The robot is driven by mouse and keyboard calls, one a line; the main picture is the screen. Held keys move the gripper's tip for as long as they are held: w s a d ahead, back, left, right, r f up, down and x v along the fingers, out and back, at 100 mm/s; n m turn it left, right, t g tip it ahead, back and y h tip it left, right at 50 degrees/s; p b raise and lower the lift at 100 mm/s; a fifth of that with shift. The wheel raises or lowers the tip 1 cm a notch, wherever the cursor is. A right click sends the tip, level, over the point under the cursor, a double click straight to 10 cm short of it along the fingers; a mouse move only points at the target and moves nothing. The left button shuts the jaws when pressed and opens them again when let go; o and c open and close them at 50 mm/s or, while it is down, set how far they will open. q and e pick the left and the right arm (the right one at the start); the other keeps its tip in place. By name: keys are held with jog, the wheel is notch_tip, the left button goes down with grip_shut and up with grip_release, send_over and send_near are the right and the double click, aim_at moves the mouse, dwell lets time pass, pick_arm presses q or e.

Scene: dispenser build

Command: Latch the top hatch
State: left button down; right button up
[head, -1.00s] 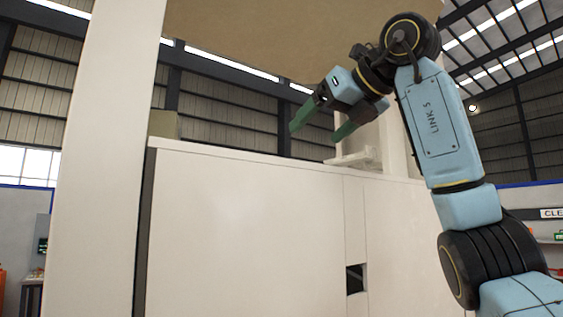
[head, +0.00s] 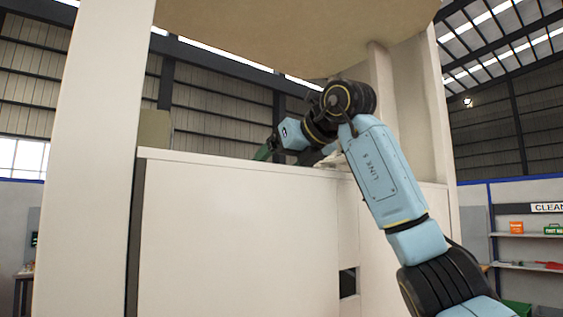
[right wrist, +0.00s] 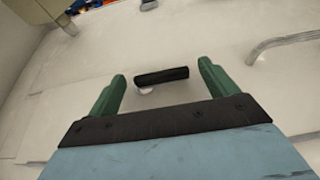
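My right gripper (head: 262,153) reaches over the top edge of the white cabinet (head: 235,210), and its far part is hidden behind that edge. In the right wrist view its two green fingers (right wrist: 161,75) are apart with nothing held between them. A short black bar (right wrist: 162,76), perhaps the latch handle, lies beyond and between the fingertips, apart from them as far as I can tell. A small pale round part (right wrist: 145,90) shows beside the bar. The white surface (right wrist: 190,45) around it may be the top hatch; its outline is unclear. My left gripper is in neither view.
A curved grey metal rail (right wrist: 283,43) stands on the white surface to the right. Blue and orange items (right wrist: 85,5) lie at the far left edge. In the head view, a white post (head: 90,170) and an overhead panel (head: 290,30) frame the opening above the cabinet.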

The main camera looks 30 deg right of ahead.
jog(key=c, duration=0.9)
jog(key=shift+s+m+h, duration=0.1)
jog(key=shift+m+h, duration=0.2)
jog(key=shift+h, duration=0.1)
jog(key=shift+s+a+m+h, duration=0.2)
jog(key=shift+a+m+h, duration=0.05)
jog(key=shift+m+h, duration=0.75)
jog(key=m+h, duration=0.1)
jog(key=m+g+h, duration=0.1)
jog(key=m+h, duration=0.1)
jog(key=a+m+h, duration=0.1)
jog(key=h, duration=0.1)
jog(key=shift+s+g, duration=0.3)
jog(key=shift+s, duration=0.05)
jog(key=m+g+h, duration=0.1)
jog(key=m, duration=0.1)
jog(key=a+m+g+h, duration=0.1)
jog(key=m+h, duration=0.1)
jog(key=shift+s+r+g, duration=0.1)
jog(key=shift+s+g, duration=0.05)
jog(key=shift+g, duration=0.15)
jog(key=shift+a+m+g+h, duration=0.2)
jog(key=shift+m+g+h, duration=0.4)
jog(key=shift+m+g, duration=0.1)
jog(key=shift+a+m+g+h, duration=0.15)
jog(key=shift+m+g+h, duration=0.45)
jog(key=shift+m+g, duration=0.1)
jog(key=shift+g, duration=0.3)
jog(key=o, duration=1)
jog(key=shift+c, duration=0.2)
